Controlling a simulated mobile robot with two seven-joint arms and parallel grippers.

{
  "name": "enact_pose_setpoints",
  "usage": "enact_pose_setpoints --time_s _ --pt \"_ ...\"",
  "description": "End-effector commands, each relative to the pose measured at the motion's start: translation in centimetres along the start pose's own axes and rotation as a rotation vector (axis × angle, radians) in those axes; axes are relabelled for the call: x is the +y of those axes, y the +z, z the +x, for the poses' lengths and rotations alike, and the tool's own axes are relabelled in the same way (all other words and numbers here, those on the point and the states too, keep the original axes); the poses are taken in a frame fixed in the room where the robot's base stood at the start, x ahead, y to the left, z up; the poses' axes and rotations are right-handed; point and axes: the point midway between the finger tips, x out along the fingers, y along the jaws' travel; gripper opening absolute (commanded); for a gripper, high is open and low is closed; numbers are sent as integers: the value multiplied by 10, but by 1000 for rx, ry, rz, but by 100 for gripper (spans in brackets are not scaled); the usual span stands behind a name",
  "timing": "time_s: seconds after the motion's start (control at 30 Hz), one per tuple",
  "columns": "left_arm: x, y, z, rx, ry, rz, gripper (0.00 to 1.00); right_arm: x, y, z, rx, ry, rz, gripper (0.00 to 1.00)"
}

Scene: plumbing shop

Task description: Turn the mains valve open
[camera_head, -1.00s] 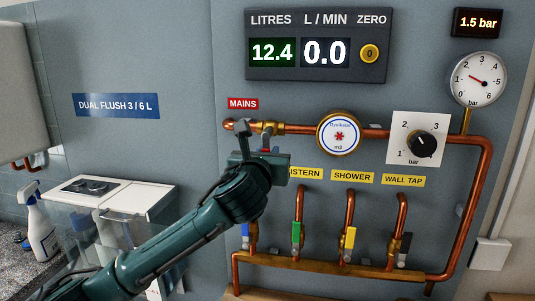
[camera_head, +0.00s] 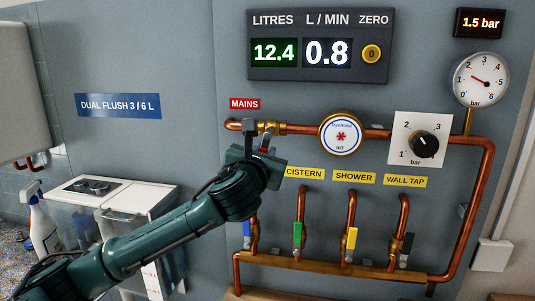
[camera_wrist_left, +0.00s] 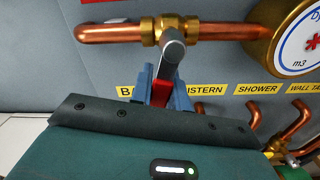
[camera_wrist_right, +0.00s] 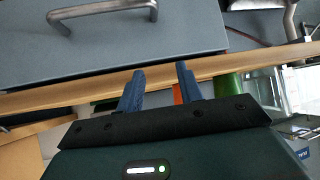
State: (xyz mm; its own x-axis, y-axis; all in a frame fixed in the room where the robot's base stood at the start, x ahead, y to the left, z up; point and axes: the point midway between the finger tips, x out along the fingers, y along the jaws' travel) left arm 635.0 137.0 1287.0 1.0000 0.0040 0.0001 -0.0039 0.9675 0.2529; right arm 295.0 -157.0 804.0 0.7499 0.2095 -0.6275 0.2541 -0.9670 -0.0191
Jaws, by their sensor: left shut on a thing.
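The mains valve (camera_head: 271,128) is a brass body on the copper pipe below the red MAINS label (camera_head: 244,104). In the left wrist view its brass body (camera_wrist_left: 177,28) shows with a grey and red lever (camera_wrist_left: 170,62) coming down toward the camera. My left gripper (camera_wrist_left: 167,95) is shut on the red part of the lever, one blue finger on each side. In the head view my left gripper (camera_head: 258,150) covers most of the lever. My right gripper (camera_wrist_right: 159,90) is open and empty in its wrist view, and outside the head view.
The meter display (camera_head: 320,46) reads 12.4 litres and 0.8 l/min. The pressure gauge (camera_head: 481,80) and dial knob (camera_head: 424,144) are to the right. Several branch valves with coloured levers stand below. A drawer handle (camera_wrist_right: 102,18) shows in the right wrist view.

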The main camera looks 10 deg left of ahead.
Motion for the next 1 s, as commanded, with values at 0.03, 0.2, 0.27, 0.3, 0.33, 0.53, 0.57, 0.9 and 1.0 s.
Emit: enact_pose_setpoints --time_s 0.03,0.2,0.27,0.3,0.33,0.53,0.57,0.9,1.0 --pt "3 0 0 -1 3 39 0 0 0 0 0 0 0 36" --pt "8 1 0 0 2 163 0 0 0 0 0 0 1 36" --pt "10 1 0 0 3 200 0 0 0 0 0 0 1 36" --pt "11 1 0 1 2 225 0 0 0 0 0 0 1 36" --pt "12 1 0 1 2 241 0 0 0 0 0 0 1 36" --pt "15 2 0 1 1 324 0 0 0 0 0 0 2 36" --pt "15 2 0 1 2 332 0 0 0 0 0 0 2 36" --pt "16 2 0 2 0 367 0 0 0 0 0 0 3 36" --pt "16 2 0 2 0 366 0 0 0 0 0 0 3 36"
